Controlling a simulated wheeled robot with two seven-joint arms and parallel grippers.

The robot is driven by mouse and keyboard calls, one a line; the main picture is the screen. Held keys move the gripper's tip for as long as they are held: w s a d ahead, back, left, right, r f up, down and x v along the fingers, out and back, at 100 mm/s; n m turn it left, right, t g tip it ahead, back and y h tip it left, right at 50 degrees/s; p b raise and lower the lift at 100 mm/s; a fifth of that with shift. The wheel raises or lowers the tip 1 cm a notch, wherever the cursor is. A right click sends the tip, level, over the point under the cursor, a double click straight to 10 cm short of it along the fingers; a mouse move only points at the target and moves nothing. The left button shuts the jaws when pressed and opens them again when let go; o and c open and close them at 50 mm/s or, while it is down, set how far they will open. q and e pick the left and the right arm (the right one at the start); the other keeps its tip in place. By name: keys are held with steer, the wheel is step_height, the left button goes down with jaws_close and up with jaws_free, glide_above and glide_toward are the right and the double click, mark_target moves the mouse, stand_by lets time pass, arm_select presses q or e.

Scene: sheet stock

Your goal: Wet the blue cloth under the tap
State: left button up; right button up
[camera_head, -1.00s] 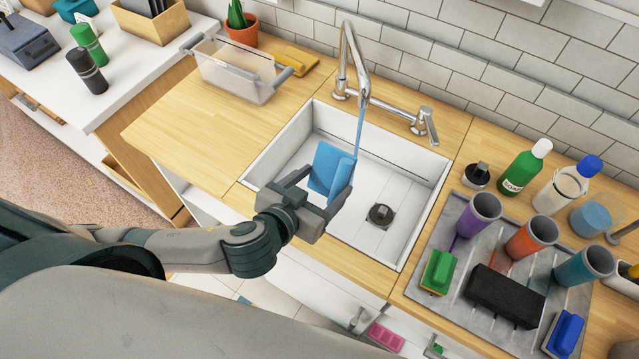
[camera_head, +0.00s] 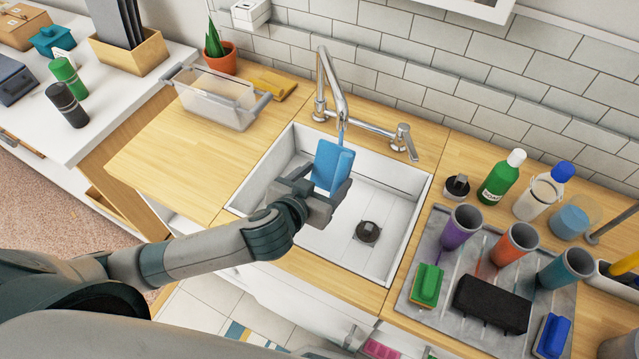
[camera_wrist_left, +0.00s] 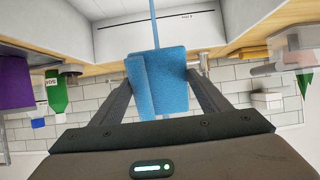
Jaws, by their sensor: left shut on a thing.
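The blue cloth (camera_head: 331,167) is folded and upright, held over the white sink (camera_head: 400,222). My left gripper (camera_head: 325,190) is shut on the cloth; its two fingers also flank the cloth (camera_wrist_left: 158,82) in the left wrist view. The chrome tap (camera_head: 330,85) arches over the sink, with its lever (camera_head: 405,140) to the right. A thin blue stream of water (camera_head: 341,136) falls from the spout and meets the top of the cloth. The stream (camera_wrist_left: 154,24) also shows in the left wrist view. My right gripper is not in view.
A grey drain mat (camera_head: 440,235) on the right bears several cups, sponges and a black block (camera_head: 492,303). A green soap bottle (camera_head: 502,178) stands behind it. A clear bin (camera_head: 213,100) and yellow cloth (camera_head: 274,86) lie left of the tap.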

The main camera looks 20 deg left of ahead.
mark_target(331, 167)
arm_select(q)
steer(key=shift+w+d, duration=0.15)
steer(key=shift+w, duration=0.6)
steer(key=shift+w+d, duration=0.15)
steer(key=shift+w, duration=0.55)
steer(key=shift+w+d, duration=0.2)
steer(key=shift+w, duration=0.7)
steer(key=shift+s+p, duration=0.2)
steer(key=shift+p, duration=0.1)
steer(key=shift+s+a, duration=0.15)
steer(key=shift+s, duration=0.4)
steer(key=shift+s+a, duration=0.15)
steer(key=shift+s, duration=0.35)
steer(key=shift+s+a+p, duration=0.25)
steer(key=shift+s+p, duration=0.15)
steer(key=shift+s, duration=0.95)
steer(key=shift+s+a+p, duration=0.25)
steer(key=shift+s+p, duration=0.1)
steer(key=shift+s, duration=0.95)
